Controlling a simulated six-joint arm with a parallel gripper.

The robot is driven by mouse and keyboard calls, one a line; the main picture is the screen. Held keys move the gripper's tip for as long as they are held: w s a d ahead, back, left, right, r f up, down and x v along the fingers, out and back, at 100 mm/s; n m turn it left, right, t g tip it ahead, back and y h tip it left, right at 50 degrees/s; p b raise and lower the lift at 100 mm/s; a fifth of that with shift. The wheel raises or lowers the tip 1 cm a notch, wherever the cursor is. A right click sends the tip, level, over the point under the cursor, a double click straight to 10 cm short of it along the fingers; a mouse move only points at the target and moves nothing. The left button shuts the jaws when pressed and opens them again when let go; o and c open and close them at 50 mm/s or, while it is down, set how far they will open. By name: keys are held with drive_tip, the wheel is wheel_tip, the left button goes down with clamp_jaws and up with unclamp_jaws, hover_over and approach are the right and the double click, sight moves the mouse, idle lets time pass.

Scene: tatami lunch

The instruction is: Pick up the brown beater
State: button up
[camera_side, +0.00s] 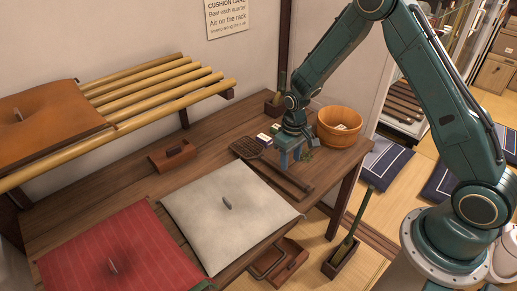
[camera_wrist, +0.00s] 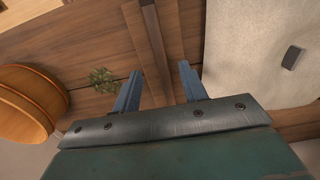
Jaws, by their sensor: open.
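My gripper (camera_side: 290,162) is open over the handle, with blue fingers pointing down. The wrist view shows one finger on each side of the handle, my gripper (camera_wrist: 160,84) holding nothing. Part of the beater near the fingers is hidden in the side view. I cannot tell whether the fingers touch it.
A green sprig (camera_wrist: 103,80) lies beside the left finger in the wrist view. A wooden tub (camera_side: 338,128) stands right of my gripper. Small boxes (camera_side: 264,139) lie behind the beater. A white cushion (camera_side: 225,218) and a red cushion (camera_side: 115,255) lie at the front.

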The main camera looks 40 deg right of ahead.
sight(288, 174)
drive_tip(key=shift+f, duration=0.35)
drive_tip(key=shift+f, duration=0.1)
drive_tip(key=shift+w+f, duration=0.15)
drive_tip(key=shift+f, duration=2.3)
clamp_jaws()
